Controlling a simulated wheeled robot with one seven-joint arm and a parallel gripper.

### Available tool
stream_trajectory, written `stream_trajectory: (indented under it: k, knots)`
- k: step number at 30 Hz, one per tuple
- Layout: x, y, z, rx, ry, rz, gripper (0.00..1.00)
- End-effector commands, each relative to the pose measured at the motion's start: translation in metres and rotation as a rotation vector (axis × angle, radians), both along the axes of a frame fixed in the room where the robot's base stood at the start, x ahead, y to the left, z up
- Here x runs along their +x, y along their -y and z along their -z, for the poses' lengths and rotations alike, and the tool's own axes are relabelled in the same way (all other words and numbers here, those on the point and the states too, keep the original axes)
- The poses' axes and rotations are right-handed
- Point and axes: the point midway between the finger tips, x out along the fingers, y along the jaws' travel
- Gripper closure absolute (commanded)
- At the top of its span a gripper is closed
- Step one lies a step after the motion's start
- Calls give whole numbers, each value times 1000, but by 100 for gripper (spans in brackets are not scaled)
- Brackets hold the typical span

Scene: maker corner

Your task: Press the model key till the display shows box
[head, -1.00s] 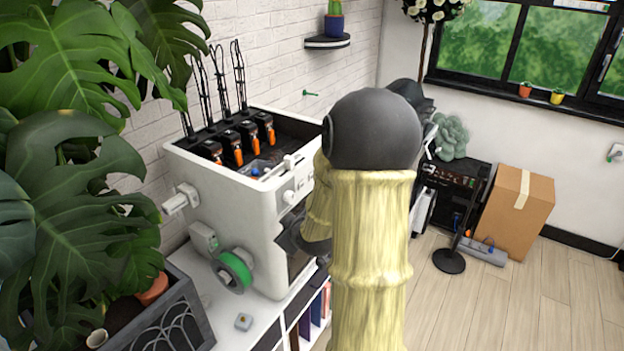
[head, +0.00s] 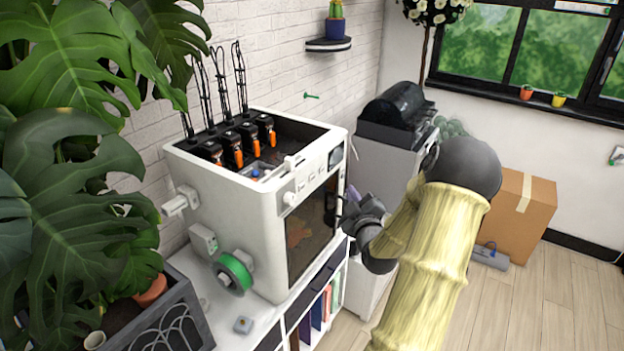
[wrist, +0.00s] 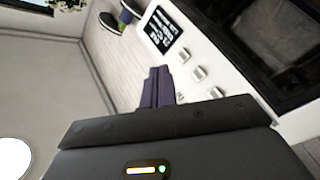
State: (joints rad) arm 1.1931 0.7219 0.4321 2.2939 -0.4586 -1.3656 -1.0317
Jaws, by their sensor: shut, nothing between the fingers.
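The white 3D printer (head: 225,195) stands on a white shelf unit. Its dark display (head: 335,157) is at the right end of the sloped front panel, with a row of small white keys (head: 312,177) left of it. In the wrist view the display (wrist: 162,30) carries several lines of white text, too small to read. Three square keys (wrist: 198,73) line up below it; I cannot tell which is the model key. My gripper (head: 353,193) is in front of the printer's right side, below the panel. Its closed fingers (wrist: 158,72) show beside the keys, apparently apart from them.
A round knob (head: 289,198) sits left of the keys. The dark printer door (head: 312,235) is below the panel. A grey cabinet (head: 385,165) stands behind my gripper. Open floor (head: 530,300) lies at the right.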

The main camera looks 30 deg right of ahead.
Motion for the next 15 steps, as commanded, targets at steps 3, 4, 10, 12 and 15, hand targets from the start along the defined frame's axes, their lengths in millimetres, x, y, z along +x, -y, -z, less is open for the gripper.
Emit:
stream_trajectory:
  k: [3,4,10,12,15]
  knots:
    - [8,-5,-1,1,0,-7,100]
    - [11,-7,-1,0,0,-8,100]
    - [33,-18,-2,3,0,-13,100]
    - [41,-21,-2,2,1,-14,100]
    - [52,-26,-2,2,0,-14,100]
